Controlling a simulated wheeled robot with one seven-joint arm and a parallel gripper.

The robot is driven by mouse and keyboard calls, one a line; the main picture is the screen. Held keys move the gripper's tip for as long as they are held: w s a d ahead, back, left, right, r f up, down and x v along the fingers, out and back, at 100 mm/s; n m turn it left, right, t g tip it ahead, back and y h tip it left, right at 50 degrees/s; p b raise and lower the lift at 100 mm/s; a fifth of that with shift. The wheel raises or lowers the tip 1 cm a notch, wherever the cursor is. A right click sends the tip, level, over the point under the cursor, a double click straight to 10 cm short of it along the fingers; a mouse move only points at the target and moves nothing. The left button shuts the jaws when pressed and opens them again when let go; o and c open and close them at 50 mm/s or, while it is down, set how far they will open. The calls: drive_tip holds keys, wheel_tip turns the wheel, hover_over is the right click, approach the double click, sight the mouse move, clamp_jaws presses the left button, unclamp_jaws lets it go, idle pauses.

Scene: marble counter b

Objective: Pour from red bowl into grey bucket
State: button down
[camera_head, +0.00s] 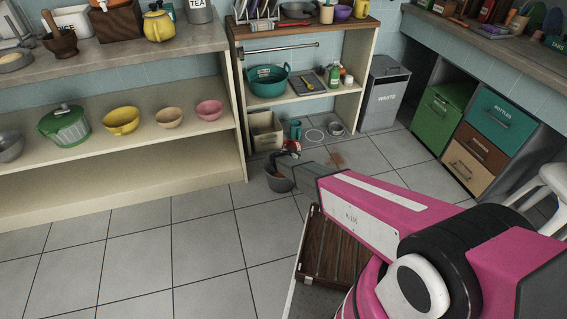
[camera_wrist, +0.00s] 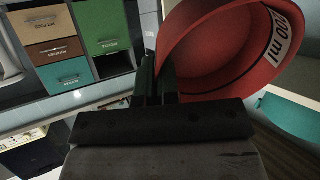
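In the head view only a small red part of the bowl (camera_head: 293,146) shows beyond my gripper (camera_head: 287,158). The grey bucket (camera_head: 279,183) stands on the floor below and beside my gripper, partly hidden by it. I cannot tell what the bucket contains. No contents are clearly visible in the bowl.
Reddish-brown patches (camera_head: 338,159) mark the floor right of my gripper. A cream bin (camera_head: 265,131) and a teal cup (camera_head: 295,130) stand behind, under the shelf. A wooden slatted rack (camera_head: 333,250) is below my arm. Floor tiles at the left are clear.

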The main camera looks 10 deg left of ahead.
drive_tip(key=shift+w+d+f+g, duration=0.1)
drive_tip(key=shift+w+f+g, duration=0.2)
drive_tip(key=shift+f+g, duration=0.15)
drive_tip(key=shift+d+g+y, duration=0.1)
drive_tip(key=shift+g+y, duration=0.15)
drive_tip(key=shift+y, duration=0.15)
drive_tip(key=shift+r, duration=0.1)
